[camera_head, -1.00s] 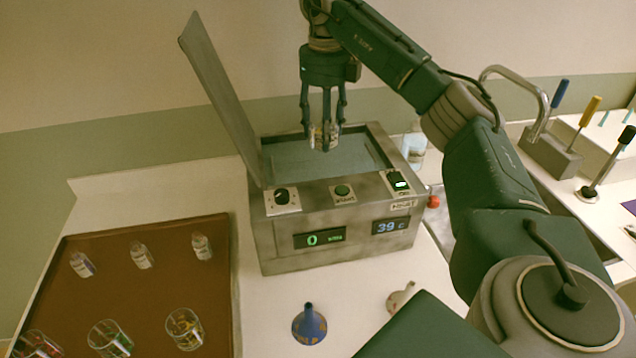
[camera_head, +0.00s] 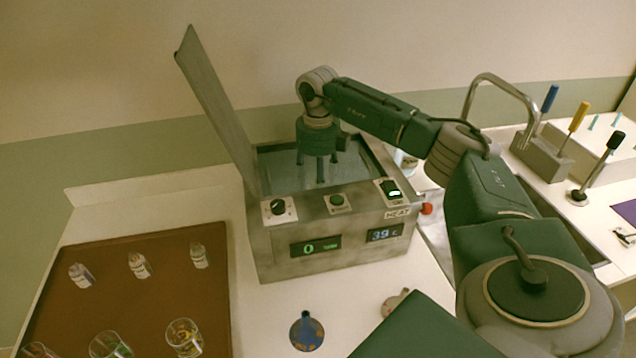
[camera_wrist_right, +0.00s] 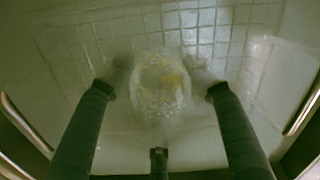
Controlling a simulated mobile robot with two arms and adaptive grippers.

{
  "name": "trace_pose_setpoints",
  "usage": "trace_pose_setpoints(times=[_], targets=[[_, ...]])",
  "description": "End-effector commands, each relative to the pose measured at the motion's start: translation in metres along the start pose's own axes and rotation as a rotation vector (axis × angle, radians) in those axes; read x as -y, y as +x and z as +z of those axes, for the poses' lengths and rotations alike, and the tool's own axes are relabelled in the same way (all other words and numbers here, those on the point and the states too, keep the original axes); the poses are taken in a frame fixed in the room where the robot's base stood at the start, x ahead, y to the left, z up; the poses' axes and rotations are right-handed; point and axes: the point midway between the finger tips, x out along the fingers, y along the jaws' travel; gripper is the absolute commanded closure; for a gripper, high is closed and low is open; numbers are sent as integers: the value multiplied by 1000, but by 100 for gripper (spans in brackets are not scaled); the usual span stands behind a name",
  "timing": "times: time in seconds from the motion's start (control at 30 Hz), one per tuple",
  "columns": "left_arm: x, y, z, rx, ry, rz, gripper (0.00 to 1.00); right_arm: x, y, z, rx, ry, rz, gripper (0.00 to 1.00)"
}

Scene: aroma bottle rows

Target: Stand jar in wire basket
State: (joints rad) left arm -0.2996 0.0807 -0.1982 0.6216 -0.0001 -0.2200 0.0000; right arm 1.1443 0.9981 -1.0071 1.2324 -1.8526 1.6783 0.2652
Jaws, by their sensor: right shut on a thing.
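My right gripper (camera_head: 320,178) reaches straight down into the open bath machine (camera_head: 335,245), its fingertips below the rim. In the right wrist view the fingers (camera_wrist_right: 160,92) close around a clear glass jar (camera_wrist_right: 160,85) with a little yellow in it. The jar looks upright but is blurred, as if under liquid. The wire basket (camera_wrist_right: 205,35) shows as a grid of thin lines inside the bath, around and beyond the jar. I cannot tell whether the jar's bottom touches it. In the head view the jar is hidden. My left gripper is not in view.
The bath's lid (camera_head: 215,110) stands open on the left. A brown tray (camera_head: 150,290) holds small bottles and glasses at left. A tap (camera_head: 505,85) and tool block (camera_head: 543,155) are at right.

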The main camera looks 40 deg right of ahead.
Motion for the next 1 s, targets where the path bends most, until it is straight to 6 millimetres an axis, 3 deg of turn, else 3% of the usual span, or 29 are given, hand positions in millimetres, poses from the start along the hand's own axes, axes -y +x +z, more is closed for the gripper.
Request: trace_pose_setpoints(times=[0.2, 0.23, 0.33, 0.73, 1.0], targets=[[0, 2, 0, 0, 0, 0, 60, 0, 3, 0, 0, -1, 0, 76], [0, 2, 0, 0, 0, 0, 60, 0, 4, 0, 0, -1, 0, 46], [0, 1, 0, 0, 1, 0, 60, 0, 3, 0, 0, -1, 0, 30], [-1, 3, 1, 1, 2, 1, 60, 0, -4, 1, 3, -1, 1, 30], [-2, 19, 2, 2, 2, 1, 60, -1, -56, 2, 8, -1, 3, 30]])
